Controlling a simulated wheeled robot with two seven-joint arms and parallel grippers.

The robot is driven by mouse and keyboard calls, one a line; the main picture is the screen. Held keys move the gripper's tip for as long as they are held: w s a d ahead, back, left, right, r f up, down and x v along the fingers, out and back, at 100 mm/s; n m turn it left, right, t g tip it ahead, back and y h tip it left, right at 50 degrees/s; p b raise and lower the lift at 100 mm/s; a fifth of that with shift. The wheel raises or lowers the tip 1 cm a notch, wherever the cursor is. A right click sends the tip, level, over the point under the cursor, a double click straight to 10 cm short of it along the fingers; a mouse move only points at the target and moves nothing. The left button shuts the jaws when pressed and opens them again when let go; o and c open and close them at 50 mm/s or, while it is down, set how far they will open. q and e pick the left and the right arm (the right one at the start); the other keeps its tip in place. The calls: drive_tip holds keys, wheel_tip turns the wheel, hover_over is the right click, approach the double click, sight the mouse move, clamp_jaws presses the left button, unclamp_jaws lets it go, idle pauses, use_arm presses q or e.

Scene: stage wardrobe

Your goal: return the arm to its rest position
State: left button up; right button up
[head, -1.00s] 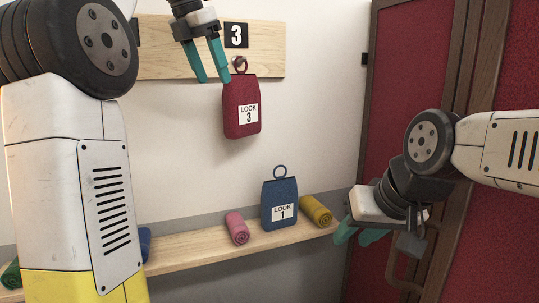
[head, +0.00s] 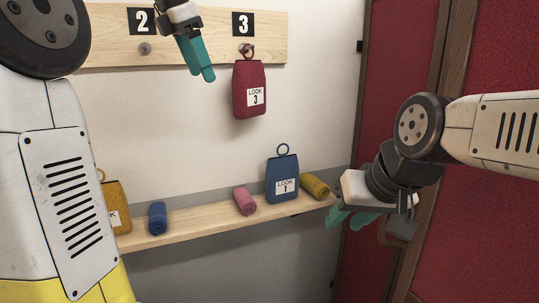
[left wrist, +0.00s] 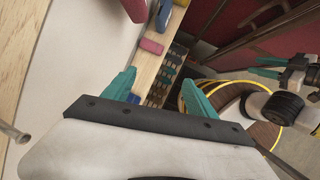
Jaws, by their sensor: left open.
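My left gripper (head: 203,74) is open and empty, in front of the pegboard between the 2 and 3 signs. Its two teal fingers show apart in the left wrist view (left wrist: 158,92). The red LOOK 3 bag (head: 250,90) hangs by its ring on the peg under the 3 sign, to the right of that gripper and apart from it. My right gripper (head: 352,220) is open and empty at the right end of the shelf, near the red door. It also shows in the left wrist view (left wrist: 268,68).
The peg (head: 145,48) under 2 is empty.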

use_arm(q)
drive_tip(key=s+f+m, duration=0.5)
drive_tip(key=f+m, duration=0.3)
drive_tip(key=f, duration=0.1)
drive_tip(key=s+d+f+m+t, duration=0.1)
drive_tip(key=s+f+m, duration=0.5)
drive_tip(key=f+m, duration=0.3)
drive_tip(key=s+f+m+t, duration=0.1)
drive_tip(key=s+f+m, duration=0.5)
drive_tip(key=f+m, duration=0.2)
drive_tip(key=shift+s+d+f+y, duration=0.15)
drive_tip(key=shift+s+f+y, duration=0.15)
drive_tip(key=shift+f, duration=0.25)
drive_tip(key=shift+s+r, duration=0.25)
drive_tip(key=shift+s, duration=0.3)
drive_tip(key=shift+c, duration=0.3)
